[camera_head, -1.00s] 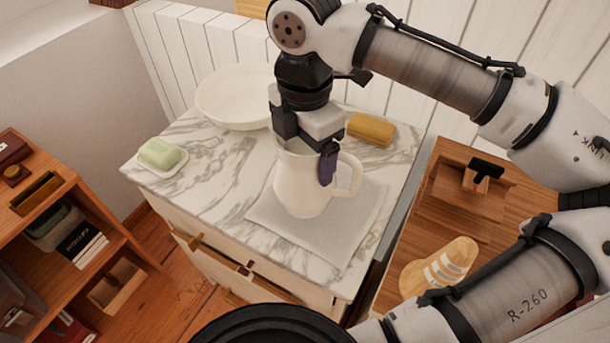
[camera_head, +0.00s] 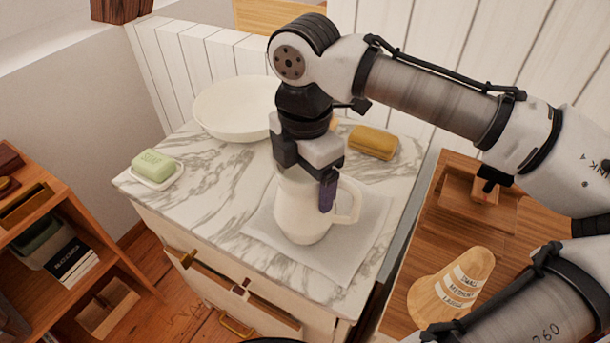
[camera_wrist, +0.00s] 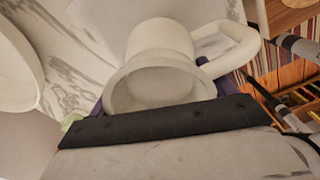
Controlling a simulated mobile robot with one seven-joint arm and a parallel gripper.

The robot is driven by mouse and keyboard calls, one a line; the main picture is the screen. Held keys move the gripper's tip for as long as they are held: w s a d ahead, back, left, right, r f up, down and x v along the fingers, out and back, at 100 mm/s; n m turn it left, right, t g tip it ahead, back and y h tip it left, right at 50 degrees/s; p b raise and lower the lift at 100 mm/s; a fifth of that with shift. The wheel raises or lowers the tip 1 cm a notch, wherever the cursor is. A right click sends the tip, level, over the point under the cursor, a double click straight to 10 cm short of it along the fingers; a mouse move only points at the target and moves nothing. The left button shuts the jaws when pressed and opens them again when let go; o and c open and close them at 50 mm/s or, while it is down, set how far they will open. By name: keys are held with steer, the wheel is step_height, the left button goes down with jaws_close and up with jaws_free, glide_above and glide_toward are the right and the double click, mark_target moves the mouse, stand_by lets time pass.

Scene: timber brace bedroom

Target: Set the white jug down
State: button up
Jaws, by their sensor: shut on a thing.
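The white jug (camera_head: 302,212) is upright over a pale grey cloth (camera_head: 262,232) on the marble-topped cabinet. Its handle points right in the head view. My gripper (camera_head: 310,185) comes from above and is shut on the jug near its rim. I cannot tell whether the jug's base touches the cloth. In the wrist view the jug (camera_wrist: 160,55) shows its open mouth and its handle, with my gripper (camera_wrist: 155,100) at the rim and its fingertips mostly hidden.
A white basin (camera_head: 235,110) stands at the back of the marble top (camera_head: 205,195). A green soap on a dish (camera_head: 155,168) is at the left, and a yellow sponge-like block (camera_head: 373,142) at the back right. A wooden surface (camera_head: 405,275) adjoins on the right.

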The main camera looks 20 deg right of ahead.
steer(key=shift+s+f, duration=0.1)
steer(key=shift+f, duration=0.25)
steer(key=shift+s+a+f, duration=0.1)
steer(key=shift+f, duration=0.2)
steer(key=c, duration=0.6)
steer(key=o, duration=1.7)
steer(key=shift+f, duration=0.15)
steer(key=shift+o, duration=1.3)
steer(key=shift+w, duration=0.25)
steer(key=shift+s, duration=0.1)
step_height(320, 180, up, 14)
steer(key=shift+f+p, duration=0.2)
steer(key=shift+p, duration=0.2)
steer(key=shift+r, duration=0.1)
